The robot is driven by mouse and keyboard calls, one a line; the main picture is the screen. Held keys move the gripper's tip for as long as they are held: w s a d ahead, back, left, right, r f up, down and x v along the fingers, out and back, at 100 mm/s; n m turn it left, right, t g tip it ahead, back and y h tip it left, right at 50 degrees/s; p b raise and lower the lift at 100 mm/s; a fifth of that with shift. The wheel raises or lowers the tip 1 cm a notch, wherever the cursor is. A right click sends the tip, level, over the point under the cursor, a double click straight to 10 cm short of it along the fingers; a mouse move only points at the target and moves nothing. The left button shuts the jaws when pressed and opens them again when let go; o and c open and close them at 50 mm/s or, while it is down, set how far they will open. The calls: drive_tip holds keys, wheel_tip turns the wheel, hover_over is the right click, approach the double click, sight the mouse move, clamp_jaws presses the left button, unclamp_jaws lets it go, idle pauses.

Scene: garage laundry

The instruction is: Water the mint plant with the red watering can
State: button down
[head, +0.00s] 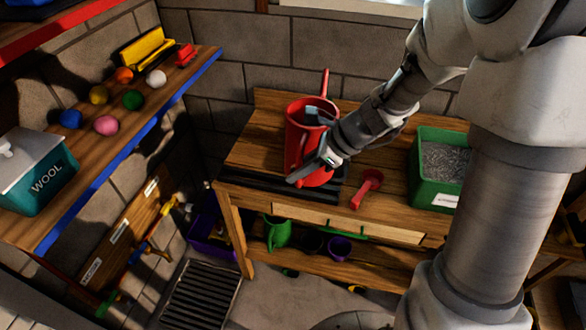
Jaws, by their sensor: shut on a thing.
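The red watering can (296,118) stands upright, or nearly so, at the dark slatted part of the wooden bench, with its spout pointing up toward the back wall. My gripper (309,148) reaches in from the right and is shut on the can, on the side facing me, where a red handle shows between the fingers. The fingers and wrist hide part of the can's right side and base. I cannot tell whether its base touches the slats. I see no mint plant in this view.
A green bin (424,190) of grey material and a red scoop (368,187) are on the bench to the right. A green watering can (277,233) and small dark pots sit on the lower shelf. A left shelf (145,103) holds coloured balls and a wool box (40,178).

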drive_tip(key=r+p, duration=0.1)
drive_tip(key=p, duration=0.1)
drive_tip(key=s+r+g+p, duration=0.1)
drive_tip(key=r+p, duration=0.1)
drive_tip(key=p, duration=0.1)
drive_tip(key=s+r+m+g+p, duration=0.1)
drive_tip(key=p, duration=0.2)
drive_tip(key=shift+s+d+r+y, duration=0.1)
drive_tip(key=shift+d+r+y, duration=0.15)
drive_tip(key=shift+y, duration=0.15)
wheel_tip(320, 180, up, 5)
drive_tip(key=g+p, duration=0.2)
drive_tip(key=p, duration=0.4)
hover_over(301, 163)
drive_tip(key=shift+s+d+f+m+y, duration=0.1)
drive_tip(key=shift+s+f+m+y, duration=0.1)
drive_tip(key=shift+s+m+y, duration=0.15)
drive_tip(key=shift+w+d+r+m+g+b, duration=0.1)
drive_tip(key=shift+w+r+m+g+b, duration=0.1)
drive_tip(key=shift+r, duration=0.4)
drive_tip(key=shift+w+r+m+g+b, duration=0.1)
drive_tip(key=shift+r+g, duration=0.1)
drive_tip(key=shift+r, duration=0.4)
drive_tip(key=shift+r+y, duration=0.1)
drive_tip(key=shift+y, duration=0.15)
